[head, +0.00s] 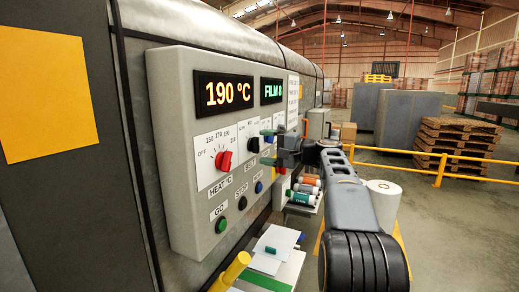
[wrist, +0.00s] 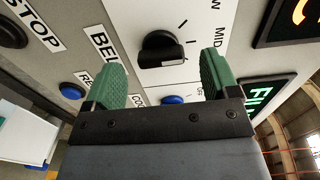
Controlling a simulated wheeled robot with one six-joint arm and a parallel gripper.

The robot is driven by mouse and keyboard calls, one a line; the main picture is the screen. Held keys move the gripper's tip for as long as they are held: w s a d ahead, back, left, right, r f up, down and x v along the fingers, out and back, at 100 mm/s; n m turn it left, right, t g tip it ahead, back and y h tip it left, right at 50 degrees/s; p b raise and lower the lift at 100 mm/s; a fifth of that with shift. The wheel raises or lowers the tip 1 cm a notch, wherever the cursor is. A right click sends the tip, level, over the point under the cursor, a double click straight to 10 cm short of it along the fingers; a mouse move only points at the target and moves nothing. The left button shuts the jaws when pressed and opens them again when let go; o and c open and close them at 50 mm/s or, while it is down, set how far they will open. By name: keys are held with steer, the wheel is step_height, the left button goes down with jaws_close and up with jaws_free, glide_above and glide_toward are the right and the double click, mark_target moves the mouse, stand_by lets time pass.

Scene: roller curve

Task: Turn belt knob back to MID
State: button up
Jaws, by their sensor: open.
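The black belt knob (wrist: 160,48) sits on a white dial plate, with the MID label (wrist: 219,42) to its right in the wrist view. A pale mark runs along the knob's lower side; I cannot tell surely which setting it points to. In the head view the knob (head: 253,145) is just left of my gripper (head: 268,147). In the wrist view my gripper (wrist: 162,76) is open, with its green fingertips either side of the knob and apart from it. Its jaws are empty.
The red heat knob (head: 223,160) is left of the belt knob. Green, black and blue buttons sit below, including the green GO button (head: 221,225). In the wrist view a blue knob (wrist: 173,100) is close to my fingers.

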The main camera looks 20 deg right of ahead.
steer(key=b+v, duration=0.1)
steer(key=v, duration=1)
steer(key=shift+d, duration=0.1)
